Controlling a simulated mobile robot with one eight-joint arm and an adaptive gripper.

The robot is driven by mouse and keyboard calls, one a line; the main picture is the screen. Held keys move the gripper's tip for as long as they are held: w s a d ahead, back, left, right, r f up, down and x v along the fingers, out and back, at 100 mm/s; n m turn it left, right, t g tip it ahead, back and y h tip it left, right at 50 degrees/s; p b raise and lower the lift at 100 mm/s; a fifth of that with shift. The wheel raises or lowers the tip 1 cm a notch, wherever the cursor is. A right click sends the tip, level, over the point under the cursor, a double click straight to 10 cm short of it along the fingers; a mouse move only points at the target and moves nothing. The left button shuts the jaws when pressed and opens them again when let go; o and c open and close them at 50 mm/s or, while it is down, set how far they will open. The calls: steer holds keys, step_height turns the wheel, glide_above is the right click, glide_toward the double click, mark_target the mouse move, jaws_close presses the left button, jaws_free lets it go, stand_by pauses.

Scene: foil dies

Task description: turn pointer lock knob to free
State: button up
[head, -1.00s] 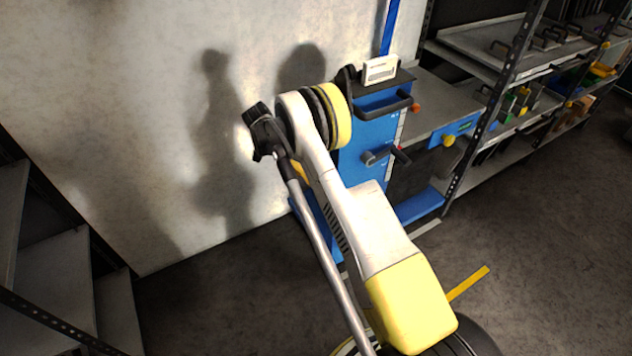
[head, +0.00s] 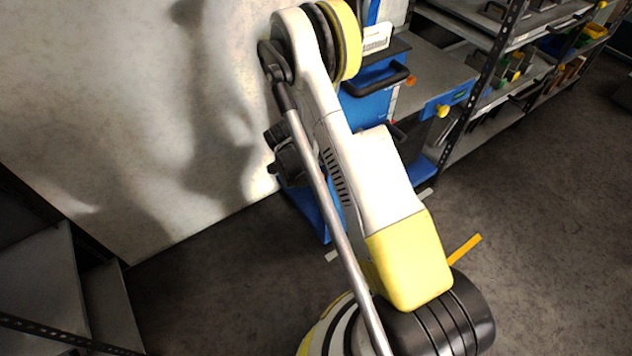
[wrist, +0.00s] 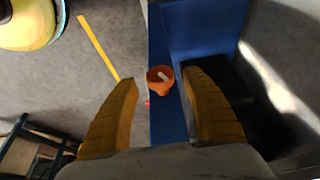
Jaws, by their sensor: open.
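I see no contact, and the depth between fingertips and knob is unclear. In the head view, a small orange knob (head: 411,80) sits on the right side of the blue machine (head: 368,108). My arm hides much of the machine.
A black handle (head: 378,83) projects from the machine's front. A grey table with a yellow knob (head: 442,111) adjoins it, and shelving (head: 520,80) stands at the right. A pale wall (head: 110,110) is behind my arm. The floor at the lower right is open.

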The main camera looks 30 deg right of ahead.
steer(key=shift+x, duration=0.9)
steer(key=c, duration=1.2)
steer(key=shift+w+g, duration=0.1)
steer(key=shift+g, duration=0.2)
steer(key=shift+n+g, duration=0.6)
steer(key=shift+g, duration=1.8)
